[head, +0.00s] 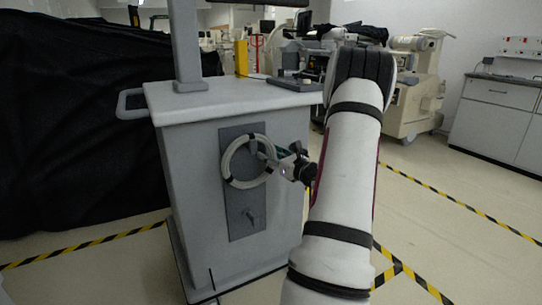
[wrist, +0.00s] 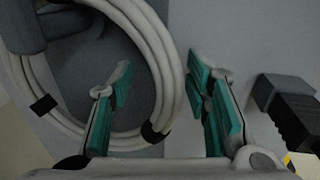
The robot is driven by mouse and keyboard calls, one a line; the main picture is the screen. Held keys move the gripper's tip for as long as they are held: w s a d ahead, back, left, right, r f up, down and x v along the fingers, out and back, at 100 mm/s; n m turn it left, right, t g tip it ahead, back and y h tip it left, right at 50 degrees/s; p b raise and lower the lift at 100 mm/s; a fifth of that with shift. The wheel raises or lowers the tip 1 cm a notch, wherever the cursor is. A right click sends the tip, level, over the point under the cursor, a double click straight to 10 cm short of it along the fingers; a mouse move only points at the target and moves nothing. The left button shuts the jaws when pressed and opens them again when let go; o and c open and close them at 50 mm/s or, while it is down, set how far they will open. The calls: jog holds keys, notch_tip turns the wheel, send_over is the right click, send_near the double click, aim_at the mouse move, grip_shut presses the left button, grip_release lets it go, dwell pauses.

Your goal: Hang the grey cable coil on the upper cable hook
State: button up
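The grey cable coil (head: 231,173) is a pale ring with dark bands, against the dark plate on the cart's front. It also shows in the wrist view (wrist: 164,62). The upper cable hook (head: 253,144) is inside the ring near its top; in the wrist view a dark hook (wrist: 24,28) is at the upper left with the coil beside it. Whether the coil rests on it is hard to tell. My gripper (head: 277,160) is at the coil's right side. Its green-padded fingers (wrist: 160,80) are apart, one inside the ring and one outside, with a gap to the strands.
A lower hook (head: 250,214) on the plate is bare. The cart (head: 185,180) has a side handle (head: 130,104) and a post on top. Black cloth covers the left. A dark block (wrist: 283,100) is close to the right finger. Floor to the right is open, with striped tape.

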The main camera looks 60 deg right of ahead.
jog(key=shift+s, duration=0.15)
jog(key=v, duration=1.1)
jog(key=shift+s+a, duration=0.2)
jog(key=shift+s, duration=0.15)
